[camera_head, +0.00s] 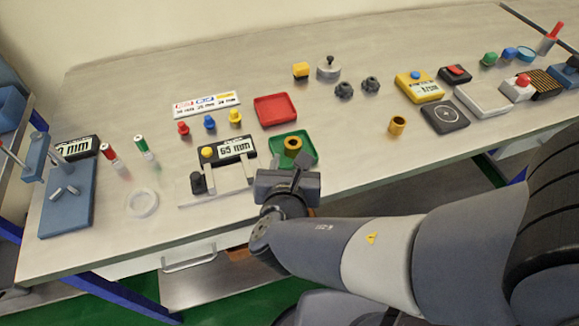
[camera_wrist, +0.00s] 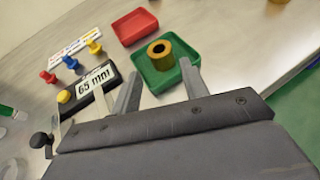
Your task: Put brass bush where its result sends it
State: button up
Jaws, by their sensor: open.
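A brass bush (camera_head: 292,145) sits in the green tray (camera_head: 306,158); the bush (camera_wrist: 160,53) and green tray (camera_wrist: 150,79) also show in the wrist view. My gripper (camera_wrist: 161,76) is open, its fingertips at the tray's near side with the bush just beyond them; nothing is between the fingers. In the head view my gripper (camera_head: 283,168) hides part of the tray. A second brass bush (camera_head: 397,125) stands on the bench to the right. A gauge with a yellow button (camera_head: 207,152) reads 65 mm. The red tray (camera_head: 275,110) is empty, behind the green one.
A label card (camera_head: 207,103) stands behind red, blue and yellow pegs (camera_head: 210,122). A blue fixture (camera_head: 70,200) is at the far left. Dark knobs (camera_head: 344,90), a yellow gauge (camera_head: 417,86) and a black pad (camera_head: 445,116) are to the right.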

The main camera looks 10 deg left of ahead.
jog(key=shift+v, duration=1.45)
